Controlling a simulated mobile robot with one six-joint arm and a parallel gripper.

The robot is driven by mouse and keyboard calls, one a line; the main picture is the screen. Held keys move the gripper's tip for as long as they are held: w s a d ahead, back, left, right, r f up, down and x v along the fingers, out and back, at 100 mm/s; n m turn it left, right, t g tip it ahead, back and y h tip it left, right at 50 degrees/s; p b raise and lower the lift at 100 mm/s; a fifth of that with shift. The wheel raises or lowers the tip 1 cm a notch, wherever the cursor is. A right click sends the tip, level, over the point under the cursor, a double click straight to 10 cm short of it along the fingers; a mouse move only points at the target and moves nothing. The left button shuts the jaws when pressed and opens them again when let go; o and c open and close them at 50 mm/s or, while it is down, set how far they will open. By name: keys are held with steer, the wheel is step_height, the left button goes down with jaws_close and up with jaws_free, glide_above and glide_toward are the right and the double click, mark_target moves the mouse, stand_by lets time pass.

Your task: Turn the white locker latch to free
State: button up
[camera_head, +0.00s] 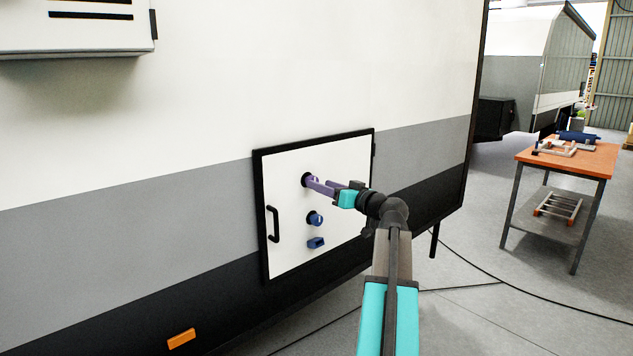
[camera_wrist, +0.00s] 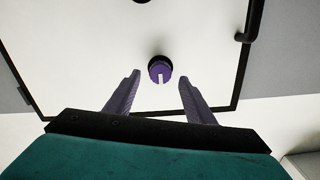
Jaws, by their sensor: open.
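The white locker door (camera_head: 288,165), with a black frame, is set in the caravan's side wall. In the wrist view a round purple latch knob (camera_wrist: 160,68) with a white bar mark sits in a dark ring on the white door (camera_wrist: 95,60). My gripper (camera_wrist: 158,78) is open, its two purple fingers spread to either side of the knob's lower edge, with nothing between them; whether they touch it I cannot tell. In the head view my gripper (camera_head: 316,184) reaches the door's upper part and hides most of that knob.
Below on the door are a blue round knob (camera_head: 315,219) and a blue block-shaped piece (camera_head: 316,243). A black handle (camera_head: 273,224) is at the door's left edge. An orange-topped workbench (camera_head: 590,160) stands at the right. Cables (camera_head: 530,306) lie on the floor.

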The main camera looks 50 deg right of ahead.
steer(key=shift+w+d+p, duration=0.1)
steer(key=shift+w+p, duration=0.25)
steer(key=shift+w, duration=1.4)
steer(key=c, duration=1.1)
steer(key=shift+o, duration=0.2)
steer(key=shift+m+b, duration=0.35)
steer(key=shift+m, duration=0.05)
steer(key=shift+d+m+p, duration=0.1)
steer(key=shift+m+p, duration=0.55)
steer(key=shift+m, duration=7.95)
